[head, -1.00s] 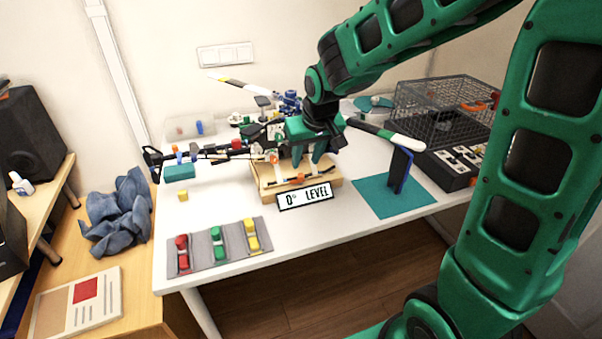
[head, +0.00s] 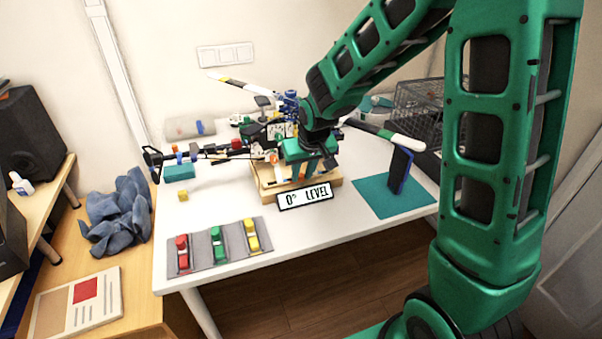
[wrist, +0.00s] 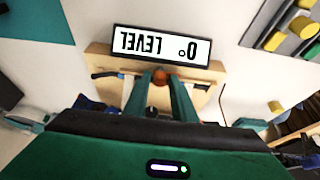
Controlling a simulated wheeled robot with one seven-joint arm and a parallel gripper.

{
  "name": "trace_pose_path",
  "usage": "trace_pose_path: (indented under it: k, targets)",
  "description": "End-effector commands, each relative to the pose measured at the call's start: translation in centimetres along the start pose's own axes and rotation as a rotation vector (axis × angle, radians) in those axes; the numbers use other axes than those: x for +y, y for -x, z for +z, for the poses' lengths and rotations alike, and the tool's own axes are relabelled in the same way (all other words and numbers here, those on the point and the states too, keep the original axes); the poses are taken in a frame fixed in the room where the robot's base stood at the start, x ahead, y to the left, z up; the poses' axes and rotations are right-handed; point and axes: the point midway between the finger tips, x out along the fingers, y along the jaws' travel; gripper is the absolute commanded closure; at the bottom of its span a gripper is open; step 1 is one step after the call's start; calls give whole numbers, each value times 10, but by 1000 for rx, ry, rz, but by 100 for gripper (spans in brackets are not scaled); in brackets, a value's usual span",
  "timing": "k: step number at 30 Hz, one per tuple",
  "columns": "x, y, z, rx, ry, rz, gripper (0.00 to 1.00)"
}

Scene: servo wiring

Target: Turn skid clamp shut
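The wooden cradle (head: 330,188) stands on the white table under the drone-like machine (head: 278,132), with a "0° LEVEL" sign (head: 305,197) at its front. In the wrist view the same cradle (wrist: 105,62) carries thin dark rods with pale ends. A small orange-red knob (wrist: 160,75), which looks like the skid clamp, sits at its middle, below the sign. My gripper (wrist: 160,82) points down at the cradle, its two green fingers apart, one on each side of the knob. Whether they touch it cannot be told. In the head view my gripper (head: 318,164) partly hides the cradle.
A grey mat (head: 200,250) with red, green and yellow pieces lies at the front left. A teal mat (head: 375,202) with an upright dark blue piece (head: 398,170) lies to the right. A wire cage (head: 418,105) stands behind. Long striped arms of the machine (head: 385,132) reach outward nearby.

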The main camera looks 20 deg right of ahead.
Motion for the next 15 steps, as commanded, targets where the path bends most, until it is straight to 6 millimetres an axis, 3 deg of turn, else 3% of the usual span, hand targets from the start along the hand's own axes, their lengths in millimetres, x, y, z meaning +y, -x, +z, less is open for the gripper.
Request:
trace_pose_path:
  k: [1, 3, 15]
  targets:
    - [0, 0, 0, 0, 0, 0, 89]
    - [0, 0, 0, 0, 0, 0, 100]
    - [-1, 0, 0, 0, -52, 22, 100]
